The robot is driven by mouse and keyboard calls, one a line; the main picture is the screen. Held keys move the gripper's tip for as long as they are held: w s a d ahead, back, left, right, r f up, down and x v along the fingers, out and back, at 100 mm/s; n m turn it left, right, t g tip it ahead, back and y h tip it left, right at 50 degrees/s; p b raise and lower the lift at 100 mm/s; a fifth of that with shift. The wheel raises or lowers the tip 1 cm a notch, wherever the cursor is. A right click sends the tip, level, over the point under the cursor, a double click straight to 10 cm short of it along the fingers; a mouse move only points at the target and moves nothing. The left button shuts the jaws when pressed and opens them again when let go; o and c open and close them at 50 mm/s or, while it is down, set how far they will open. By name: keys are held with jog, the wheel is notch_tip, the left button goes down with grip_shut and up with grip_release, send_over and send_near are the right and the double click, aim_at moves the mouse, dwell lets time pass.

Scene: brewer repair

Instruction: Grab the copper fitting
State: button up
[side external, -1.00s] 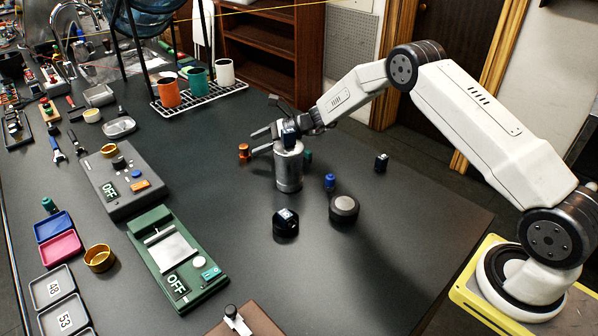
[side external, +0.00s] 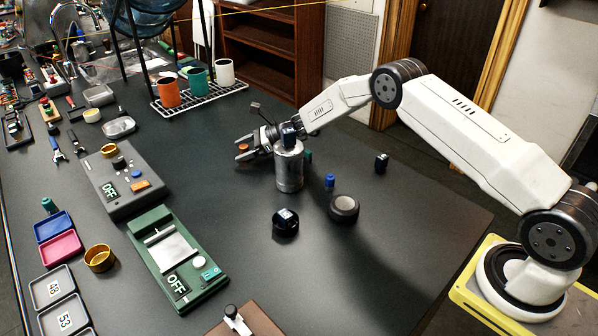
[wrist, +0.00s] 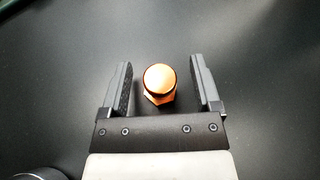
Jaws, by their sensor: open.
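The copper fitting (wrist: 160,80) stands on the dark table between my gripper's two fingers in the wrist view, with a gap on each side. It has a round top and a hexagonal lower part. In the side external view the copper fitting (side external: 243,147) shows as a small orange spot between the fingers, partly hidden by them. My gripper (side external: 246,153) is open and low around it; its fingers also show in the wrist view (wrist: 163,88).
A metal cylinder (side external: 289,171) with a dark blue piece (side external: 288,134) on top stands just right of my gripper. A rack with cups (side external: 200,95) is behind. Table left of the gripper is clear.

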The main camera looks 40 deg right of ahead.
aim_at(243, 146)
grip_shut()
jog(key=shift+r, duration=0.15)
jog(key=shift+r, duration=4.9)
